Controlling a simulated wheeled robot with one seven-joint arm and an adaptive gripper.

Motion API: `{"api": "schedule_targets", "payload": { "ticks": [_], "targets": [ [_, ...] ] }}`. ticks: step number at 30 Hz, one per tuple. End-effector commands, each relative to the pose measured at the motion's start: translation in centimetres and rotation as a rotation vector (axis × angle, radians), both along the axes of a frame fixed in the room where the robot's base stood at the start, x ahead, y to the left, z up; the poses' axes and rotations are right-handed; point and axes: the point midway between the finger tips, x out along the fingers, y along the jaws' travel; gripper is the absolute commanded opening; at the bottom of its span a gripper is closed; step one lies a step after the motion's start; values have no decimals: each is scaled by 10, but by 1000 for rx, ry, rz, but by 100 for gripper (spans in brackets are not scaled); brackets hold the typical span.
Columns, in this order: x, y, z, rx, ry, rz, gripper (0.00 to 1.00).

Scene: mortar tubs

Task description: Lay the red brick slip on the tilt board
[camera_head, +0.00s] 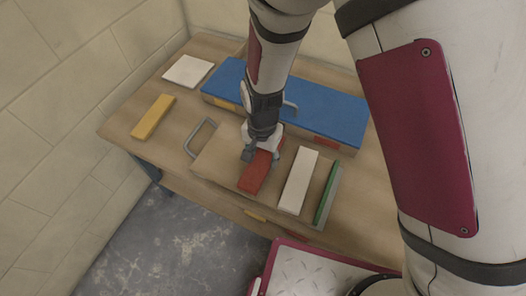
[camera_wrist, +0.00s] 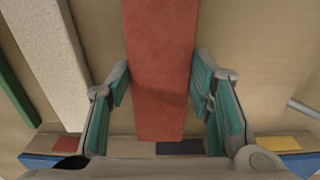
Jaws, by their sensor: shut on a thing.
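The red brick slip (camera_head: 256,172) is between the fingers of my gripper (camera_head: 262,154), which is shut on it. In the wrist view the red slip (camera_wrist: 160,70) runs lengthwise between the two teal-padded fingers (camera_wrist: 160,92). It is over a wooden board with a grey handle, which I take for the tilt board (camera_head: 216,153). I cannot tell whether the slip touches the board. A white slip (camera_head: 298,180) lies to its right on the board, with a green strip (camera_head: 327,195) beyond it at the board's right side.
A long blue-topped block (camera_head: 330,110) with coloured patches on its front stands behind the board. A yellow slip (camera_head: 153,117) and a white tile (camera_head: 188,70) lie on the table (camera_head: 118,125) at the left. The grey handle (camera_head: 197,138) sticks up at the board's left.

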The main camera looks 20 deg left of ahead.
Motion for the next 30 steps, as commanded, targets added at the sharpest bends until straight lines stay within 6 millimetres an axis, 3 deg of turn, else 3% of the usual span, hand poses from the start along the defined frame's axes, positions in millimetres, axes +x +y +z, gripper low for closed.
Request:
{"api": "schedule_targets", "payload": {
  "ticks": [30],
  "targets": [
    [0,0,-12,1,-1,0,4]
  ]
}}
